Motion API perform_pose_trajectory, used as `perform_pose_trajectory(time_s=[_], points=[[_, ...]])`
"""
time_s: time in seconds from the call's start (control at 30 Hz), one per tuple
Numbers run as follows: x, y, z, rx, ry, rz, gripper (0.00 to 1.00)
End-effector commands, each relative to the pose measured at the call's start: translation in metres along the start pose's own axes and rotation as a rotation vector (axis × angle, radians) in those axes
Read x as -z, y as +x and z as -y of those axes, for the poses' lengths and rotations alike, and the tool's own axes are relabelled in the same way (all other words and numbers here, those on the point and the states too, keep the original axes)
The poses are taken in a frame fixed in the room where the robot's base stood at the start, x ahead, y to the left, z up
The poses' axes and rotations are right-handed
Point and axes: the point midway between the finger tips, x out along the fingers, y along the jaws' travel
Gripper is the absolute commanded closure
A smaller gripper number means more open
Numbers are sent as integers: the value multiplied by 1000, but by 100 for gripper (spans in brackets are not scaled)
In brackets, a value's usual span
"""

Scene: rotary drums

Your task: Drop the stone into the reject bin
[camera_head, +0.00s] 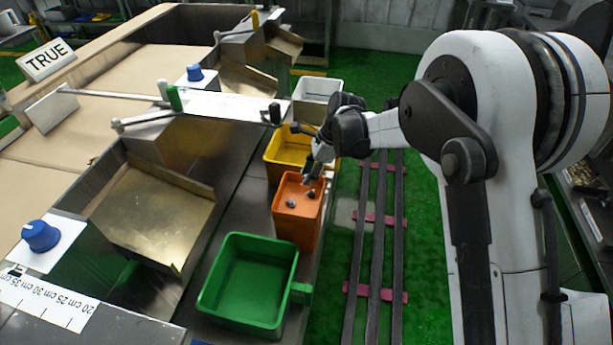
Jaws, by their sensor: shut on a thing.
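My gripper (314,172) is above the back right part of an orange bin (295,230), pointing down, with its fingers shut on the stone. The stone is too small and too hidden by the fingers to make out clearly. Two small grey lumps, one at the left (291,204) and one at the right (311,193), show inside the orange bin. No bin carries a label that I can read, so I cannot tell which is the reject bin.
A green bin (206,290) stands in front of the orange one. A yellow bin (274,172) and a white bin (318,87) stand behind it. Metal chutes (155,215) are at the left. Dark rails (376,250) run along the green floor at the right.

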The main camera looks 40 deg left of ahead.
Motion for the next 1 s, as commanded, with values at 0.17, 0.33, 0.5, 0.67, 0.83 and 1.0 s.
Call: perform_pose_trajectory(time_s=[0.17,0.33,0.5,0.67,0.83,1.0], points=[[-5,6,1,4,9,0,100],[1,17,1,4,8,-1,100],[8,34,1,4,8,-1,100],[14,49,1,3,8,-1,100],[18,58,1,3,8,-1,100],[18,58,1,3,8,-1,100]])
